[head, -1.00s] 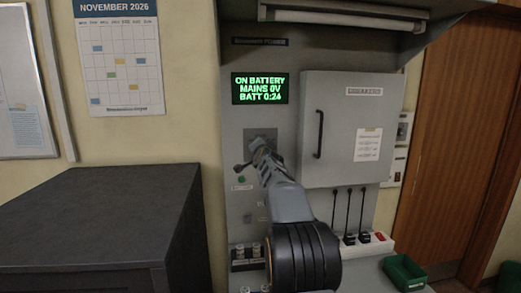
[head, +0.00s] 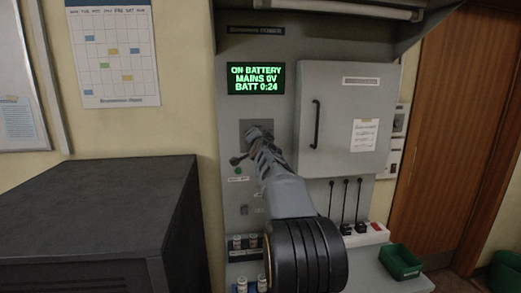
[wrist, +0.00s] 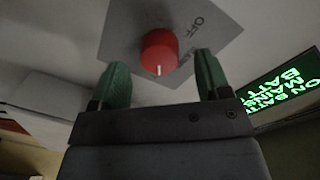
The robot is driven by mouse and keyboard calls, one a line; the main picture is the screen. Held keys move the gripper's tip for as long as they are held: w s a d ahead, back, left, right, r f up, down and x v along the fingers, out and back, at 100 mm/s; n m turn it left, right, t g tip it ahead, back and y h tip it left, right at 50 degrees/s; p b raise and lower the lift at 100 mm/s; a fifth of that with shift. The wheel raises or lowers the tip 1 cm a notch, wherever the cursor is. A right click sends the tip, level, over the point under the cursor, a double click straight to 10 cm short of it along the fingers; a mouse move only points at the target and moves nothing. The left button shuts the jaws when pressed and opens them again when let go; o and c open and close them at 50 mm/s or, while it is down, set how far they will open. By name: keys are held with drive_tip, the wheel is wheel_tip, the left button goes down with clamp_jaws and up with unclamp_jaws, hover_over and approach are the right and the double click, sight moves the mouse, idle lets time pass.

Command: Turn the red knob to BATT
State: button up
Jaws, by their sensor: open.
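The red knob (wrist: 159,50) sits on a grey plate (wrist: 118,35) on the panel in the wrist view. A white mark on the knob points down in that picture. The lettering OFF shows on the plate to the knob's upper right; other lettering below the knob is hard to read. My gripper (wrist: 163,73) is open, its green fingers to either side of the knob's lower part in the picture. I cannot tell whether they touch it. In the head view my gripper (head: 255,148) is in front of the plate (head: 247,128) and hides the knob.
A display (head: 256,78) above reads ON BATTERY, MAINS 0V, BATT 0:24. A closed breaker door (head: 340,105) is to the right, with several levers and a green bin (head: 400,262) below. A dark cabinet (head: 100,205) stands at the left.

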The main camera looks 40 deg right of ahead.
drive_tip(key=b+v, duration=0.1)
drive_tip(key=v, duration=1)
drive_tip(key=shift+b, duration=0.3)
drive_tip(key=shift+a, duration=0.1)
